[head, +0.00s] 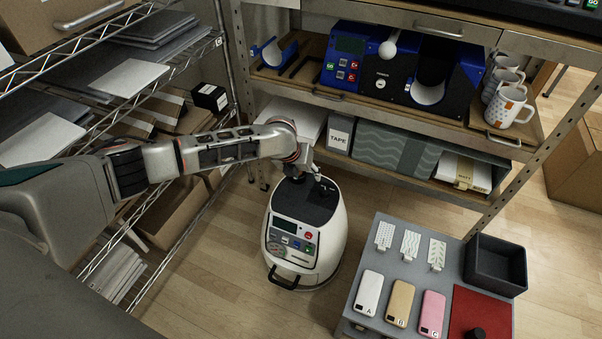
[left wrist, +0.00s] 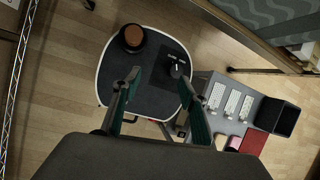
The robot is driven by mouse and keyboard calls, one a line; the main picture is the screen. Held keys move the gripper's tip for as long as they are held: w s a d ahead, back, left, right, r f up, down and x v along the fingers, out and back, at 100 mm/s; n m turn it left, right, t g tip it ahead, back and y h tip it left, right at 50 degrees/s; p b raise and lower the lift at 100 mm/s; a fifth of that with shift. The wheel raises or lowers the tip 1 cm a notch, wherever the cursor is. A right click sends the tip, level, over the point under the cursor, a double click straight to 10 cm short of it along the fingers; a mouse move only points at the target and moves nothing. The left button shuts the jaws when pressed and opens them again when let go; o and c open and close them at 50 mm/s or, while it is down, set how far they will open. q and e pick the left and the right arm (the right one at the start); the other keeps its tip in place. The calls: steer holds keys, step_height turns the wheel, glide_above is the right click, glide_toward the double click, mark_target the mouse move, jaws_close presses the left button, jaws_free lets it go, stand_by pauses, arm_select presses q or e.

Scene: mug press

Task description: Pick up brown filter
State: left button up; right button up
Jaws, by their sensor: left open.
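The brown filter (left wrist: 132,36) shows in the left wrist view as a brown round disc inside a dark round rim. It sits on the dark top of the white rounded machine (left wrist: 103,75), near its upper left side. In the head view the machine (head: 331,241) stands on the floor, and I cannot make out the filter there; my arm covers part of the top. My left gripper (left wrist: 158,76) is open and empty above the machine top, its fingers apart and pointing toward it. The filter lies beyond the left fingertip, not between the fingers. My right gripper is not in view.
A dark knob (left wrist: 177,70) stands on the machine top near the right finger. A grey table (head: 390,251) with phones and a black bin (head: 496,265) is at the right. A wire rack (head: 180,262) stands left, and a metal shelf (head: 391,186) behind.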

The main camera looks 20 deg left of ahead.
arm_select(q)
steer(key=shift+m+y, duration=0.7)
steer(key=shift+m, duration=0.2)
steer(key=w+a, duration=0.1)
steer(key=a, duration=0.1)
steer(key=w+a+f+b, duration=0.1)
steer(key=w+a, duration=0.1)
steer(key=w+a+b, duration=0.1)
steer(key=a, duration=0.1)
steer(key=shift+w+a+f, duration=0.1)
steer(key=shift+w+f, duration=0.1)
steer(key=shift+f, duration=0.15)
steer(key=b+x, duration=0.1)
steer(key=x, duration=0.1)
steer(key=b+x, duration=0.1)
steer(key=x, duration=0.1)
steer(key=shift+d+f, duration=0.25)
steer(key=shift+f, duration=0.1)
steer(key=shift+w, duration=0.2)
steer(key=shift+w+r, duration=0.1)
steer(key=shift+r, duration=0.3)
steer(key=shift+f, duration=0.1)
steer(key=c, duration=1.2)
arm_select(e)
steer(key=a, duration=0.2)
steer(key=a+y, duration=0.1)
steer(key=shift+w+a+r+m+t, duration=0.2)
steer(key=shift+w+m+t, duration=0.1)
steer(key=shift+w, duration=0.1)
